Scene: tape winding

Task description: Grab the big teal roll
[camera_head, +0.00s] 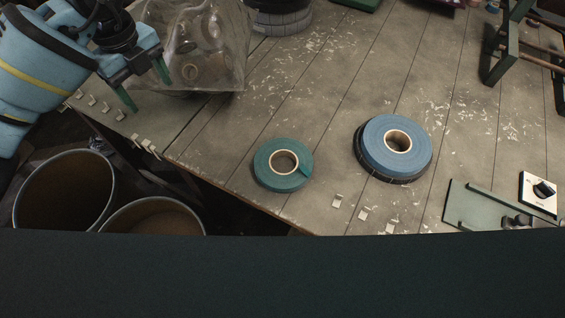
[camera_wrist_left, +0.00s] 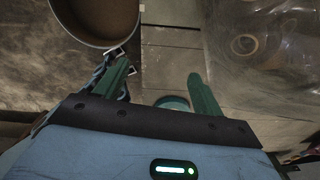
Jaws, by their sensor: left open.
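A teal tape roll (camera_head: 268,179) with a cardboard core lies flat near the table's front edge in the head view. A larger blue roll (camera_head: 375,145) lies flat to its right, on top of a dark roll. My left gripper (camera_head: 146,90) is open and empty at the upper left, well apart from both rolls. In the left wrist view its green fingers (camera_wrist_left: 157,75) are spread, and part of a round teal thing (camera_wrist_left: 172,102) shows between them, mostly hidden by the gripper body. My right gripper is not in view.
A clear plastic bag (camera_head: 210,50) with rolls inside stands beside my left gripper. Two round bins (camera_head: 62,190) stand below the table's left edge. A green plate with a knob box (camera_head: 538,194) is at the right. The table (camera_head: 300,100) behind the teal roll is clear.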

